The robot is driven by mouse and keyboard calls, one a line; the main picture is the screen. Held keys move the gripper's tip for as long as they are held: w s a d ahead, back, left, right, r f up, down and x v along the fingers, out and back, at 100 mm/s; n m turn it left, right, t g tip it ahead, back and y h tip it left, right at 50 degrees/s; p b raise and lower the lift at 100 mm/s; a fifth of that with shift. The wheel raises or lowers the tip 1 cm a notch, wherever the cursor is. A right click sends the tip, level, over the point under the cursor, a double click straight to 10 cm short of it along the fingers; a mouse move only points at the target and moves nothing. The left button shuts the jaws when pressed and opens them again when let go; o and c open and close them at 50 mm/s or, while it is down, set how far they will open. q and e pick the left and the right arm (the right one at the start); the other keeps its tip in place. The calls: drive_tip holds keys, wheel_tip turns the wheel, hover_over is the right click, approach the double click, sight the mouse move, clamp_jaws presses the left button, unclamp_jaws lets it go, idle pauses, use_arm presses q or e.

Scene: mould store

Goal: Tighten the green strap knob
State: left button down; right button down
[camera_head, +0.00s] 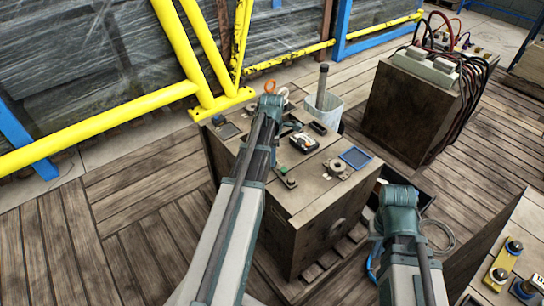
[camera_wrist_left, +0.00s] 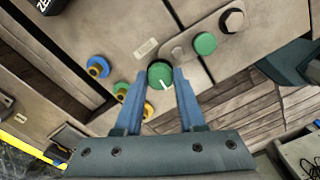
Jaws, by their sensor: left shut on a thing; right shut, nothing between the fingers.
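The green strap knob (camera_wrist_left: 160,75), round with a white mark, is between the blue fingertips of my left gripper (camera_wrist_left: 159,80) in the left wrist view. The gripper is shut on it. The knob sits at the end of a metal strap plate (camera_wrist_left: 179,53). Another green round part (camera_wrist_left: 205,44) and a dark bolt (camera_wrist_left: 232,20) are further along.
Blue (camera_wrist_left: 97,66) and yellow coloured fittings stand left of the knob. A cabled cabinet (camera_head: 415,110) stands right; yellow rails (camera_head: 100,125) run left.

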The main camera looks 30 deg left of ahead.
use_arm(q)
drive_tip(key=m, duration=0.4)
drive_tip(key=shift+m, duration=0.3)
drive_tip(key=m, duration=0.4)
drive_tip(key=shift+m, duration=0.3)
drive_tip(key=m, duration=1.2)
drive_tip(key=shift+m, duration=0.3)
drive_tip(key=m, duration=0.4)
drive_tip(key=shift+m, duration=0.3)
drive_tip(key=m, duration=0.4)
drive_tip(key=shift+m, duration=2.1)
